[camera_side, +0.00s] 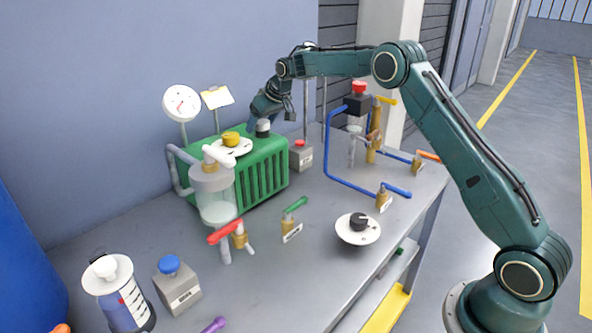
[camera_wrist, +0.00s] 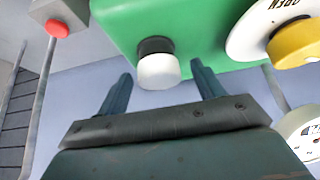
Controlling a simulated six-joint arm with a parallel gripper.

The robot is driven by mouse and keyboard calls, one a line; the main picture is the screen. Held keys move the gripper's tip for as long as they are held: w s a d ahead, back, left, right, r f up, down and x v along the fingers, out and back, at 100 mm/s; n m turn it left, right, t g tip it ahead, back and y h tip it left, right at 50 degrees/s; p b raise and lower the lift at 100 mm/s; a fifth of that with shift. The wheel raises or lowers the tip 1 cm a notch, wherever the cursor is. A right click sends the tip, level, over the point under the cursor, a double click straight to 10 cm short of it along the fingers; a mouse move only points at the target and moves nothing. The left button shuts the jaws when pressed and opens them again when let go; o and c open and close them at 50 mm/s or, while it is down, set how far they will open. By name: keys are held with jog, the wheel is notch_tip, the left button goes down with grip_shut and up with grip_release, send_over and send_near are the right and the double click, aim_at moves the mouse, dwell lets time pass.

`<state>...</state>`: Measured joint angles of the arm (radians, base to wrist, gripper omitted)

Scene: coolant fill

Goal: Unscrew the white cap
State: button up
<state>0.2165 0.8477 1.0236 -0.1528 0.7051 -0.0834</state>
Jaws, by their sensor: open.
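The white cap (camera_wrist: 158,72) sits on a short black neck (camera_wrist: 155,45) on the green ribbed housing (camera_side: 262,172). In the side view the cap (camera_side: 263,125) shows at the housing's back right, just below my gripper (camera_side: 266,114). In the wrist view my gripper (camera_wrist: 161,70) is open, with one finger on each side of the cap in the picture. Gaps show between the cap and both fingers. I cannot tell how far down the fingers reach.
A yellow knob (camera_side: 231,138) on a white dial stands beside the cap on the housing. A grey box with a red button (camera_side: 300,146) is close on the right. A round gauge (camera_side: 182,103) stands behind.

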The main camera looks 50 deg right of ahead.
jog(key=shift+w+f, duration=0.1)
jog(key=shift+f, duration=0.05)
jog(key=c, duration=1)
jog(key=shift+o, duration=0.4)
jog(key=shift+c, duration=0.4)
jog(key=shift+d, duration=0.1)
jog(key=shift+n+y, duration=1)
jog(key=shift+n, duration=0.8)
